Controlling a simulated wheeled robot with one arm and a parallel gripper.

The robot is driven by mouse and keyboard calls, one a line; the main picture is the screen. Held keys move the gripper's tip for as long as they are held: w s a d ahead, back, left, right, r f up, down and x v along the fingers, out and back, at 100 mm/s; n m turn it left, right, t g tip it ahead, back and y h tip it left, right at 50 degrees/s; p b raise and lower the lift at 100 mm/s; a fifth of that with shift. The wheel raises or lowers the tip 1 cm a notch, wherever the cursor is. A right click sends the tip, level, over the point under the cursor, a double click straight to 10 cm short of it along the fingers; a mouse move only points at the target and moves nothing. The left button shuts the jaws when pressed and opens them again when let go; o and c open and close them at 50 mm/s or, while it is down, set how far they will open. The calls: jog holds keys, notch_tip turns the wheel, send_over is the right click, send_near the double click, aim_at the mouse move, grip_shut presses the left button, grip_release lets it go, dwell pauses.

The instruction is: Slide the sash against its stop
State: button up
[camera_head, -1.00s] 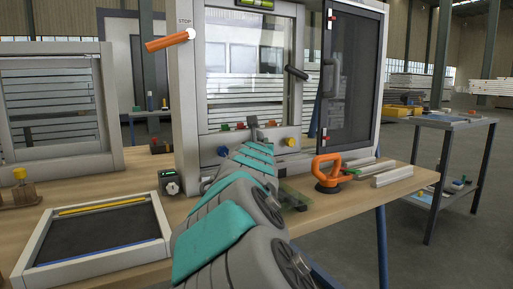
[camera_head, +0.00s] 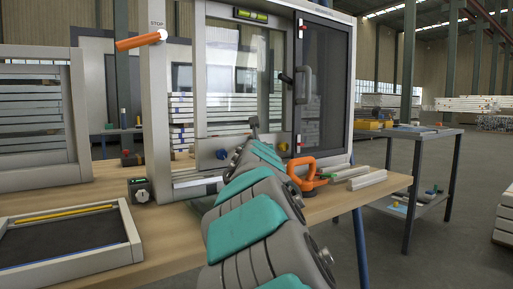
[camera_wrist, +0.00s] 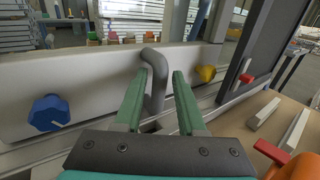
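The glazed sash (camera_head: 213,156) stands in the pale window frame (camera_head: 155,100) on the bench. A gap separates its left edge from the left post. A grey bent handle (camera_wrist: 154,62) rises at its bottom rail, between a blue knob (camera_wrist: 47,113) and a yellow knob (camera_wrist: 206,74). My gripper (camera_wrist: 160,76) has its two green fingers on either side of the handle. The left finger looks close to or against it, and a small gap shows at the right finger. In the head view my arm hides most of the gripper. A STOP label (camera_head: 157,24) is on the left post.
A dark screen panel (camera_head: 325,90) fills the frame's right side. An orange suction lifter (camera_head: 305,172) and pale profile pieces (camera_head: 360,179) lie at the bench's right. A dark tray (camera_head: 65,240) and small meter (camera_head: 139,190) are at left. An orange lever (camera_head: 138,41) sticks out beside the label.

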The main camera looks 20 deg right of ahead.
jog(key=shift+o, duration=0.8)
jog(key=shift+s, duration=0.1)
jog(key=b+v, duration=0.2)
jog(key=v, duration=0.5)
jog(key=shift+s+b, duration=0.3)
jog(key=shift+a+r, duration=0.1)
